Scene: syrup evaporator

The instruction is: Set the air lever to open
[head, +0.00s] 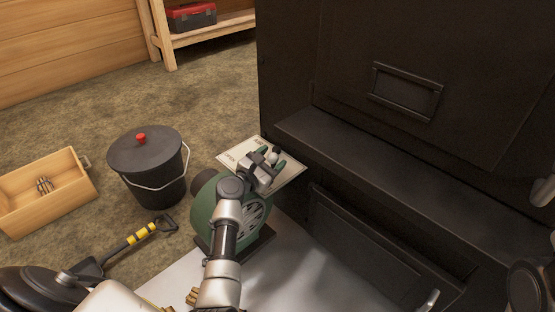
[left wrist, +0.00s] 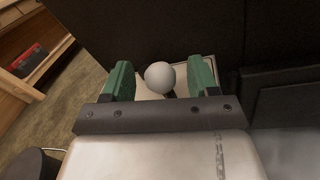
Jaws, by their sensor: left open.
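The air lever shows as a pale round knob (head: 273,153) above a cream label plate (head: 238,156) beside the black evaporator front. Lettering on the plate looks like "OPEN" on its left part. My left gripper (head: 270,164) is over the plate with its green fingers apart. In the left wrist view the knob (left wrist: 160,75) lies between the two open green fingers, with a gap on each side. The lever's stem is mostly hidden behind the knob and gripper. My right gripper does not show.
A green blower (head: 205,205) stands below the plate, under my left arm. A lidded black bucket (head: 147,165), a wooden box (head: 45,190) and a shovel (head: 125,245) are on the floor to the left. The black evaporator (head: 400,150) fills the right side.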

